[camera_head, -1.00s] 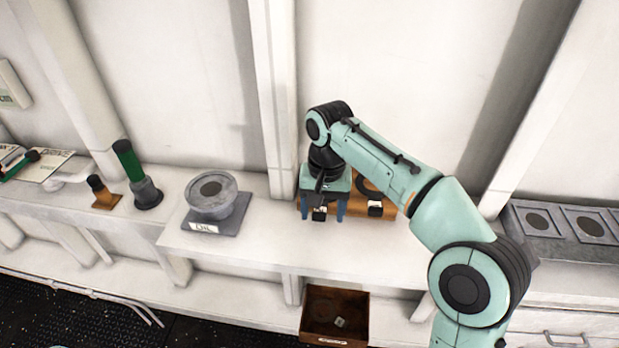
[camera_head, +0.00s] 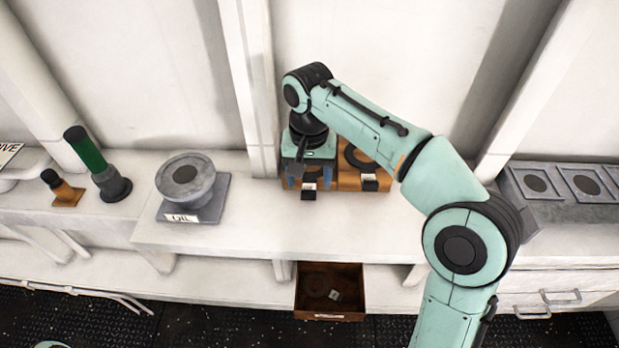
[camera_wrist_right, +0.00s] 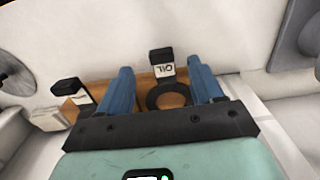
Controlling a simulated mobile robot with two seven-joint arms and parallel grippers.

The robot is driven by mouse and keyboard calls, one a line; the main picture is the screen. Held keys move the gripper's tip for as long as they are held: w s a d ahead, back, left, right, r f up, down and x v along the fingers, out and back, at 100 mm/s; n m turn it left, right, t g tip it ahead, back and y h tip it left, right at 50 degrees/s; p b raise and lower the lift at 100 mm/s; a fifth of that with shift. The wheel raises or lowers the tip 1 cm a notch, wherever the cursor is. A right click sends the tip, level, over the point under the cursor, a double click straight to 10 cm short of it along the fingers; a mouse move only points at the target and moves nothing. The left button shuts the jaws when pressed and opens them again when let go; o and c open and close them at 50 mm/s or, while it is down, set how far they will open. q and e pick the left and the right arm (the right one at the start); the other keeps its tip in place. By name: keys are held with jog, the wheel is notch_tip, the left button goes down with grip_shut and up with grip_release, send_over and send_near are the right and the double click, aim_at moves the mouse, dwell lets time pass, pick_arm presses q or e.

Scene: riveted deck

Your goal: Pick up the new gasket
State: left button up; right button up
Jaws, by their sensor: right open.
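A dark flat ring, a gasket (camera_wrist_right: 168,97), lies on an orange-brown board (camera_wrist_right: 143,88) in the right wrist view, between the blue fingers of my open right gripper (camera_wrist_right: 160,88). A black block with a white label reading OIL stands just beyond it. In the head view my right gripper (camera_head: 306,182) is over the left part of the board (camera_head: 347,184) and hides that ring. A second dark ring (camera_head: 360,156) lies on the board's right part. I cannot tell from the markings which one is the new gasket. My left gripper is not in view.
A grey dish labelled OIL (camera_head: 186,182) stands left on the white shelf, beside a green-handled tool (camera_head: 97,163). An open brown drawer (camera_head: 329,290) below holds a ring and a small pale tag. Grey trays (camera_head: 565,190) stand at right. The shelf front is clear.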

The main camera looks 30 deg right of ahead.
aim_at(308, 194)
notch_tip(308, 194, down, 5)
jog(key=shift+s+a+r+b, duration=0.1)
jog(key=shift+r+b, duration=0.05)
jog(key=shift+b, duration=0.35)
jog(key=c, duration=1.1)
